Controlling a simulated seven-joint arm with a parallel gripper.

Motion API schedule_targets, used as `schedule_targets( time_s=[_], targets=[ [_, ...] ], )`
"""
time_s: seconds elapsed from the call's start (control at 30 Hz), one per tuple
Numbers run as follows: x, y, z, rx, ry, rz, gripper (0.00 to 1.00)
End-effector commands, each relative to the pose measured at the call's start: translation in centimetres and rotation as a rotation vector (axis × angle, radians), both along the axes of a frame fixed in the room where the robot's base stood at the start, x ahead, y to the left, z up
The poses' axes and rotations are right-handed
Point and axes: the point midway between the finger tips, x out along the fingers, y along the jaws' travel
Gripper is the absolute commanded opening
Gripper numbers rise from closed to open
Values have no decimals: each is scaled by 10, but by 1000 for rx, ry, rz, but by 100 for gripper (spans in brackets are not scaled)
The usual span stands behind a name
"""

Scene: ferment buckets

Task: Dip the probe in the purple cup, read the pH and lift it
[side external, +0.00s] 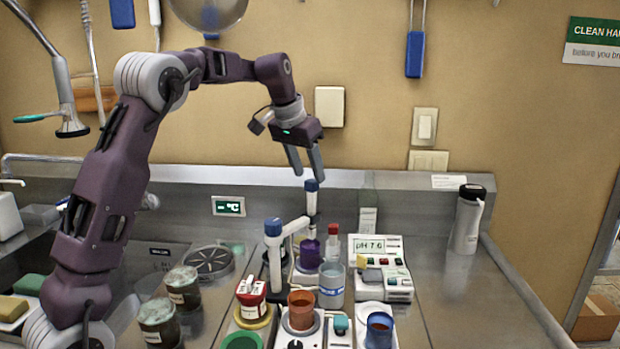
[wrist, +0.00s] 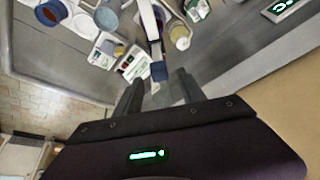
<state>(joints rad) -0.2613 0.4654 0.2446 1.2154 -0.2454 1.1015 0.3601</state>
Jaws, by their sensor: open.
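The probe (side external: 312,200), with a dark blue cap on top, stands upright at the white arm of a stand (side external: 274,255). The purple cup (side external: 310,253) stands below it, and I cannot tell whether the tip is inside the cup. The pH meter (side external: 367,246) behind right shows what looks like pH 7.0, though the last digit is blurred. My gripper (side external: 308,174) is open and empty, its fingers pointing down just above the cap. In the wrist view the blue cap (wrist: 158,70) shows just beyond the open fingers (wrist: 160,90).
A labelled clear beaker (side external: 331,287) and a red-capped bottle (side external: 332,244) stand close to the purple cup. An orange-brown cup (side external: 301,311) and a blue cup (side external: 379,329) are in front. A grey flask (side external: 467,220) stands right. The steel counter between is clear.

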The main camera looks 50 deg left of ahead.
Motion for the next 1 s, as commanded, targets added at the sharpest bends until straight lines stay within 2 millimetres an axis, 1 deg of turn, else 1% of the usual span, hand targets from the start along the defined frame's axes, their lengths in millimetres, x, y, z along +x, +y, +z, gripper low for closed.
schedule_targets(
  time_s=[0.03,0.17,0.4,0.43,0.5,0.57,0.6,0.67,1.0],
  targets=[
    [3,0,-8,-1,3,0,47],
    [8,1,-20,-1,2,0,47],
    [9,1,-22,0,1,0,47],
    [9,1,-22,0,1,0,45],
    [9,1,-22,0,1,0,32],
    [9,1,-22,0,1,0,20],
    [9,1,-22,0,1,0,12],
    [9,1,-22,0,1,0,0],
    [9,1,-22,0,1,0,0]
  ],
)
